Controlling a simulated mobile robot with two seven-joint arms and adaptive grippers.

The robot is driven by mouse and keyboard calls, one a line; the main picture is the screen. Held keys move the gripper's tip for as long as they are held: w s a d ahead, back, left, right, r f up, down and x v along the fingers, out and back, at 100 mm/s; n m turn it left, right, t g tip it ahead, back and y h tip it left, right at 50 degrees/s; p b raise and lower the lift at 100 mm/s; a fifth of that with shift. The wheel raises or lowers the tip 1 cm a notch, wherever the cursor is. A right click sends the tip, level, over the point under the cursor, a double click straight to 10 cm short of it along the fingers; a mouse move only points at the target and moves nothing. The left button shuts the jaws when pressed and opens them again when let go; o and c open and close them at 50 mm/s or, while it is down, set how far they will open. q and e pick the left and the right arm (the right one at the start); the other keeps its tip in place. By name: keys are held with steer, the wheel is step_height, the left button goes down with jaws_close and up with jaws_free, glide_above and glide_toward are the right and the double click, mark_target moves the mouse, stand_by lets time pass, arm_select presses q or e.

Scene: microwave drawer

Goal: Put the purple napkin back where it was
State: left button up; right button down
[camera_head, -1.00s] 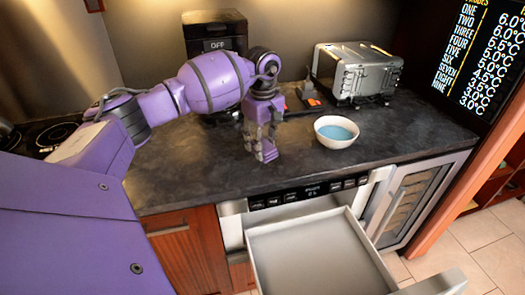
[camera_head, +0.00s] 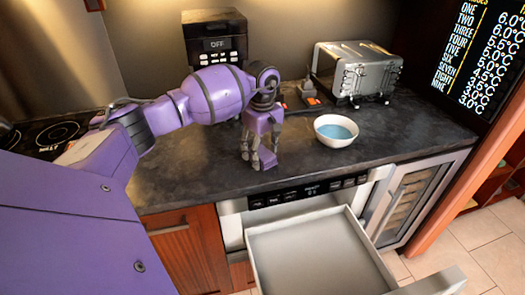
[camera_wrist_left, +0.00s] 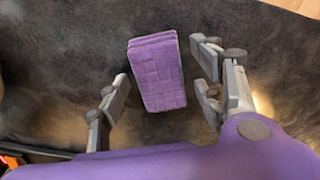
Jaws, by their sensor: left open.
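The purple napkin (camera_wrist_left: 157,74) is a folded, woven-looking stack, lying on the dark countertop in the left wrist view. My left gripper (camera_head: 257,162) points down over the counter, left of the bowl. My right gripper is not in view.
A white bowl with blue contents (camera_head: 336,131) stands right of my gripper. A silver toaster (camera_head: 357,72) and a black appliance (camera_head: 215,38) stand at the back. Below the counter edge, an empty drawer (camera_head: 315,255) is pulled out.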

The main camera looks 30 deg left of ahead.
mark_target(263, 152)
arm_select(q)
steer(key=shift+r, duration=0.55)
step_height(263, 152, up, 11)
steer(key=shift+r+b, duration=0.2)
steer(key=shift+b, duration=0.2)
